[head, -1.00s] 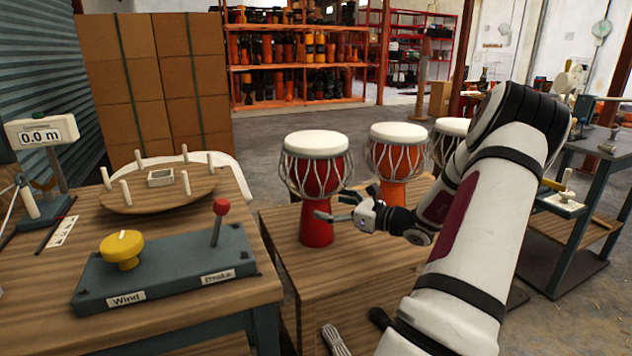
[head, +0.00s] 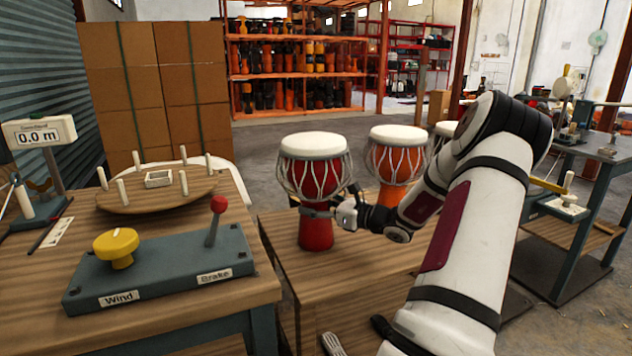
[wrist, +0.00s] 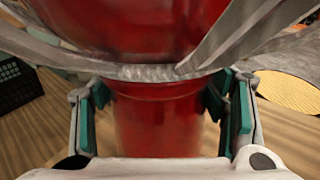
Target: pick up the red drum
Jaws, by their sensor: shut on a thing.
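The red drum (head: 317,178) stands upright on the wooden table (head: 330,277), with a white head and pale cords around its bowl. My gripper (head: 328,208) is at its narrow waist, just under the bowl, reaching in from the right. In the wrist view the red drum (wrist: 158,115) fills the middle, and the teal pads of my gripper (wrist: 160,108) are on both sides of its stem. The gripper is shut on the drum. The drum's base appears to rest on the table.
An orange drum (head: 391,165) stands just right of the red one, with another white-headed drum (head: 446,130) partly hidden behind my arm. At the left is a bench with a grey control box (head: 165,275), a yellow knob and a red-tipped lever. Open floor lies behind the drums.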

